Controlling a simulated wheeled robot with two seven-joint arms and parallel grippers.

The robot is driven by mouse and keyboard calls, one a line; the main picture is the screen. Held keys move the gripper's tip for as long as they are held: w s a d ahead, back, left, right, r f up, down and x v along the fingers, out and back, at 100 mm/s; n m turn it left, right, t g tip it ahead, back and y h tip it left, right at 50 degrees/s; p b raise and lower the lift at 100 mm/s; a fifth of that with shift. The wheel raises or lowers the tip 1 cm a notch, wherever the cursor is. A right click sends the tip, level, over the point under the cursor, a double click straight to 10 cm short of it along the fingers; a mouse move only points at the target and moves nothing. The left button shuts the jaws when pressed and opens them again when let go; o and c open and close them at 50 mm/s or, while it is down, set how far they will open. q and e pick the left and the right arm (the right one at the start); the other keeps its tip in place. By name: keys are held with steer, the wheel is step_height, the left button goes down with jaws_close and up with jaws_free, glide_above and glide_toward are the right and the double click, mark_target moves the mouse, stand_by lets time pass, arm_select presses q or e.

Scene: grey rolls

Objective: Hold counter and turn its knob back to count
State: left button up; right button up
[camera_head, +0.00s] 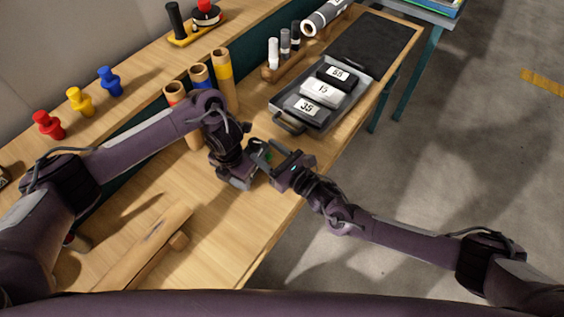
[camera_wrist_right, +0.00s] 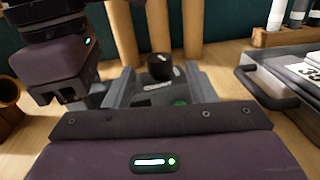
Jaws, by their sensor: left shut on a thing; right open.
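The counter is a small dark body with a green patch in the head view (camera_head: 265,156), largely hidden between the two grippers. In the right wrist view a black round knob (camera_wrist_right: 160,67) with a white mark stands up between my right fingers. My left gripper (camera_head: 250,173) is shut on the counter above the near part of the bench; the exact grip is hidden. My left wrist (camera_wrist_right: 55,65) fills the upper left of the right wrist view. My right gripper (camera_head: 264,155) is open, its fingers on either side of the knob with gaps visible. Contact cannot be told.
A grey tray (camera_head: 286,121) with numbered blocks stands to the right on the wooden bench (camera_head: 215,235). Cardboard tubes (camera_head: 223,80) stand behind my left wrist. Coloured pegs (camera_head: 79,101) stand on the back shelf. A wooden bar (camera_head: 140,250) lies at front left.

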mark_target(253, 142)
steer(key=v, duration=0.6)
steer(key=shift+s+d, duration=0.15)
steer(key=shift+s, duration=0.05)
steer(key=shift+w, duration=0.1)
steer(key=shift+w+f+n+g+y, duration=0.15)
steer(key=shift+w+n+g+y, duration=0.15)
steer(key=shift+n+y, duration=0.1)
steer(key=w+n+g+y, duration=0.1)
steer(key=n+g, duration=0.1)
steer(key=w+f+n+g+y, duration=0.1)
steer(key=w+g, duration=0.1)
steer(key=shift+f+n+y, duration=0.1)
steer(key=shift+n+y, duration=0.2)
steer(key=shift+n, duration=0.1)
steer(key=w+d+n+g, duration=0.1)
steer(key=g, duration=0.1)
steer(key=w+n+g, duration=0.1)
steer(key=w+d+r+n+g+y, duration=0.1)
steer(key=g, duration=0.1)
steer(key=shift+d+g, duration=0.3)
steer(key=a, duration=0.7)
steer(key=w+a, duration=0.1)
steer(key=a, duration=0.3)
steer(key=shift+a, duration=0.35)
steer(key=shift+c, duration=0.5)
